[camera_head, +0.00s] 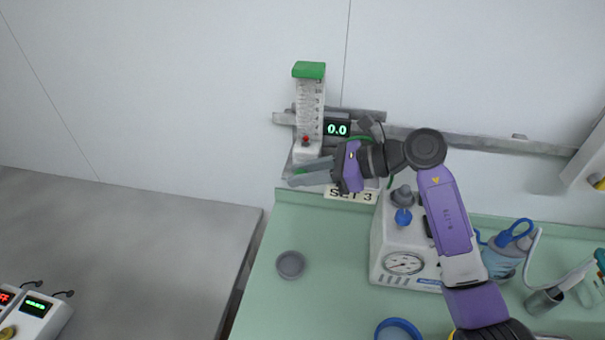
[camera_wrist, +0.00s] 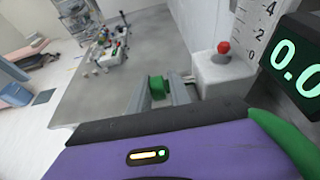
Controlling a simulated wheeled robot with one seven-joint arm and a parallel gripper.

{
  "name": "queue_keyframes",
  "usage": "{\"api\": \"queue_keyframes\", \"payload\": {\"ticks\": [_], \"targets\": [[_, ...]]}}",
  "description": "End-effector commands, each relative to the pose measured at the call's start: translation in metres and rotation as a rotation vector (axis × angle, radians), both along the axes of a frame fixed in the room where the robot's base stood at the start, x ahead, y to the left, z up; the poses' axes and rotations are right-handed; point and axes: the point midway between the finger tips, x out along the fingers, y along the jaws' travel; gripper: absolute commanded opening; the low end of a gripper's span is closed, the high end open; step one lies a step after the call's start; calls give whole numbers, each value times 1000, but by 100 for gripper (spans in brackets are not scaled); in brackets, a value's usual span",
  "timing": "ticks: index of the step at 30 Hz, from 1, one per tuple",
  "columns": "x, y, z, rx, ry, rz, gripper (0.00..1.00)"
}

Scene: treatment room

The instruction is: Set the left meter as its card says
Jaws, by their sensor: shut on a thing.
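The meter (camera_head: 310,105) is a clear upright scaled tube with a green cap, mounted on the wall rail. Its red ball (camera_head: 306,139) sits at the bottom, near 0 on the scale in the wrist view (camera_wrist: 224,47). Its display (camera_head: 337,129) reads 0.0. The card (camera_head: 350,194) below reads "SET 3", partly covered by my gripper. My gripper (camera_head: 299,174) reaches in from the right below the tube. In the wrist view its fingers are shut on the green knob (camera_wrist: 157,88); only a bit of green shows between them in the head view.
A white box with a round gauge (camera_head: 404,263) stands on the green counter (camera_head: 320,300) under my arm. A small grey dish (camera_head: 290,265) and a blue ring (camera_head: 398,328) lie nearby. Bottles and tubing (camera_head: 507,250) are at right. A grey surface (camera_head: 130,240) at left is mostly clear.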

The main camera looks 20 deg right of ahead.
Motion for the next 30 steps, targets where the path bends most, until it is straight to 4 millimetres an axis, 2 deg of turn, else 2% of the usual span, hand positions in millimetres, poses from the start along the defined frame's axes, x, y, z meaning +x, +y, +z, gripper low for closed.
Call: {"api": "queue_keyframes", "payload": {"ticks": [11,30], "targets": [[-2,6,2,-105,74,18,0],[1,10,0,-594,398,17,0]]}}
